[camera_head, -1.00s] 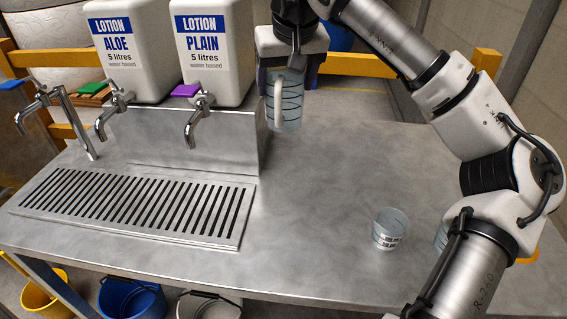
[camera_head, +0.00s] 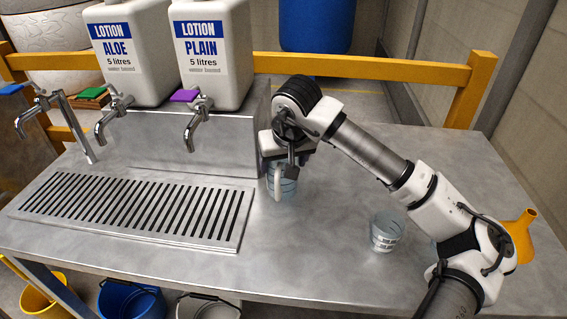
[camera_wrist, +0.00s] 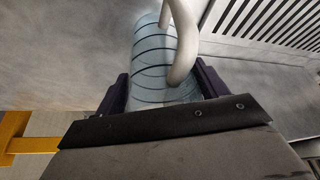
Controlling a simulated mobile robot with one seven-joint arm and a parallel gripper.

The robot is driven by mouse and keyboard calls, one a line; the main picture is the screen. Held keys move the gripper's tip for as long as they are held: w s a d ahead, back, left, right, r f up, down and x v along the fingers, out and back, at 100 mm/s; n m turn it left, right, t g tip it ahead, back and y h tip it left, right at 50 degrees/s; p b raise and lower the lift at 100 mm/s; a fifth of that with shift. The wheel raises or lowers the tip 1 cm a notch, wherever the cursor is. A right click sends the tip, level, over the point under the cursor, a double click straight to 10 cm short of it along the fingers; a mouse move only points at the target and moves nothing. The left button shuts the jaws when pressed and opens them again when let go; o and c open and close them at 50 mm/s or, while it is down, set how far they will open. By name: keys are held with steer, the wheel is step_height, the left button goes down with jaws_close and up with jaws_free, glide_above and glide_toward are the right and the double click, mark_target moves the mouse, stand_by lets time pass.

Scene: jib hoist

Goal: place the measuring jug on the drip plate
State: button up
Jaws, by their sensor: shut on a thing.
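The measuring jug (camera_head: 288,186) is clear bluish plastic with dark rings and a pale handle. My gripper (camera_head: 277,160) is shut on it, and it hangs upright below the gripper, right of the drip plate. I cannot tell whether its base touches the table. In the wrist view, the jug (camera_wrist: 152,62) sits between the two dark fingers of my gripper (camera_wrist: 162,92), its handle toward the right. The drip plate (camera_head: 130,212) is a slotted metal grille lying empty on the table at left; its corner shows in the wrist view (camera_wrist: 262,22).
A clear beaker with dark markings (camera_head: 384,231) stands on the table at right. An orange funnel (camera_head: 522,236) is at the far right. Two lotion containers (camera_head: 213,55) stand on a metal block behind the plate, with taps (camera_head: 192,128) reaching toward it. Open table lies around the jug.

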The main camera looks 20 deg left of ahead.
steer(key=shift+f, duration=0.45)
steer(key=shift+f, duration=0.2)
steer(key=o, duration=1)
